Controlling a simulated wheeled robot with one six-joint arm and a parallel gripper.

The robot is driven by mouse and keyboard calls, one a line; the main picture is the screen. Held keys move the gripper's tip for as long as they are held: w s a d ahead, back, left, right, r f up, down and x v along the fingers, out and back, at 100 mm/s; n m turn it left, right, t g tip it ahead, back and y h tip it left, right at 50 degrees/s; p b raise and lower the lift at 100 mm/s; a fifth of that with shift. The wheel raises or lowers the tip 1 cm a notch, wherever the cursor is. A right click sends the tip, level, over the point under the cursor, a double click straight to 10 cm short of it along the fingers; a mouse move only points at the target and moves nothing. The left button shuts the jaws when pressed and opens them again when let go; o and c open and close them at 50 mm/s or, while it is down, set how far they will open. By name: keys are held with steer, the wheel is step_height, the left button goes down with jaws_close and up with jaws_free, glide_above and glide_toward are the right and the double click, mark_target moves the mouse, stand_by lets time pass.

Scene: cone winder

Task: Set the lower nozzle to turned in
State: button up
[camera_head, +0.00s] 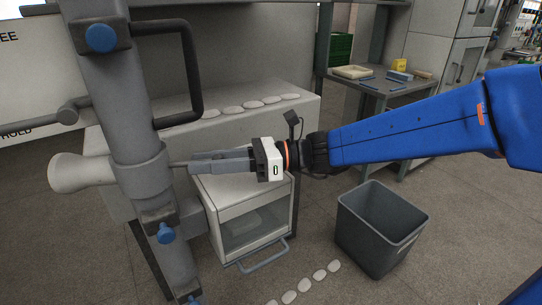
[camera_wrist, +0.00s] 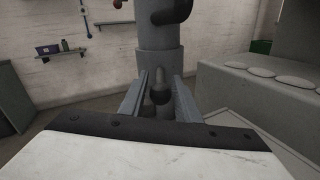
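A grey upright column (camera_head: 119,110) stands at the left in the head view. A thick collar on it carries a pale flared nozzle (camera_head: 80,173) that points left. A thin rod (camera_head: 178,164) sticks out from the collar's right side, toward my gripper. In the wrist view a dark round knob (camera_wrist: 160,96) on a short stem shows in front of the column. My gripper (camera_head: 192,163) reaches in from the right, level with the collar. In the wrist view its two fingers (camera_wrist: 160,88) are apart, one on each side of the knob, with slight gaps visible.
A black looped handle (camera_head: 191,70) juts from the column above my gripper. A glass-fronted cabinet (camera_head: 250,220) stands below it, and a grey open bin (camera_head: 381,225) stands on the floor to the right. A ledge with several pale oval pieces (camera_head: 233,110) lies behind.

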steer(key=w+d, duration=0.2)
steer(key=d, duration=1.1)
steer(key=shift+d, duration=0.4)
